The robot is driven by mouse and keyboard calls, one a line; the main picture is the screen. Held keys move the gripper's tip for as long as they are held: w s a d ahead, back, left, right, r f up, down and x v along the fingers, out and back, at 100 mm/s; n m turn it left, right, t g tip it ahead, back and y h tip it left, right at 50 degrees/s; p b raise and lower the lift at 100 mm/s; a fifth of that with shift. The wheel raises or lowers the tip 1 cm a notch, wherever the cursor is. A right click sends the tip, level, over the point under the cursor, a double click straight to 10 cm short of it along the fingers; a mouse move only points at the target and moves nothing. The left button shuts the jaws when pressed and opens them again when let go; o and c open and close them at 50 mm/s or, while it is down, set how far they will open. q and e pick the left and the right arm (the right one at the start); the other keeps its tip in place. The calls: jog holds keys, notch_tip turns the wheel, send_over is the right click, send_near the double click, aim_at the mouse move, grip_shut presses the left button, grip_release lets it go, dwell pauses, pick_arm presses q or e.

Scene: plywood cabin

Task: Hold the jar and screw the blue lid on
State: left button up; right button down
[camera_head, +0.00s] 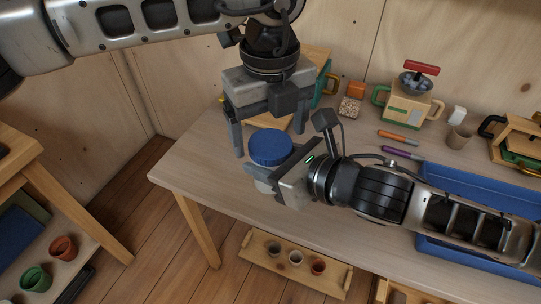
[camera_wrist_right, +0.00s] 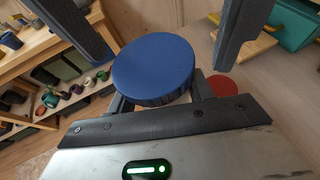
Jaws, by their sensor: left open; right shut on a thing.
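The blue lid (camera_head: 270,147) sits flat on top of the pale jar (camera_head: 262,184), at the table's left part. Whether its threads are engaged cannot be told. My right gripper (camera_head: 275,180) is shut on the jar below the lid, from the right side. My left gripper (camera_head: 268,138) points down over the lid, open, with one finger on each side and apart from it. In the right wrist view the lid (camera_wrist_right: 154,68) hides most of the jar, and the left gripper's fingers show at upper left and upper right.
A red disc (camera_wrist_right: 222,85) lies on the table beside the jar. A blue tray (camera_head: 480,190) lies at right.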

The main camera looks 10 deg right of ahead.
pick_arm(q)
jog(key=shift+r, duration=1.6)
jog(key=shift+c, duration=0.3)
notch_tip(320, 180, up, 4)
jog(key=n, duration=0.3)
jog(key=shift+f, duration=0.25)
jog(key=shift+f, duration=0.1)
jog(key=shift+f, duration=4)
